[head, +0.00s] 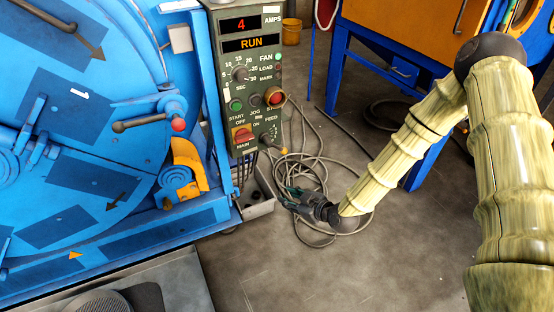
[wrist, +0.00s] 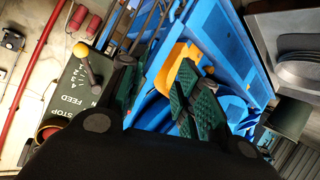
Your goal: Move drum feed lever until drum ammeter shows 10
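The drum ammeter (head: 241,25) on the grey-green control panel reads 4 in red, with RUN lit on the display (head: 252,43) below. The feed lever (head: 273,147) is at the panel's lower right, by the FEED label, and has a yellow knob. In the wrist view the lever (wrist: 93,70) and knob lie left of my left finger, outside the gap and apart from the fingers. My gripper (head: 285,191) is below the lever in the head view. Its two dark green fingers (wrist: 160,92) are apart with nothing held between them.
The blue drum machine (head: 95,110) fills the left side. Start, jog and stop buttons and a red main switch (head: 242,136) crowd the panel. Loose grey cables (head: 317,160) lie on the floor by my gripper. An orange cabinet (head: 415,30) stands at upper right. Floor at lower middle is clear.

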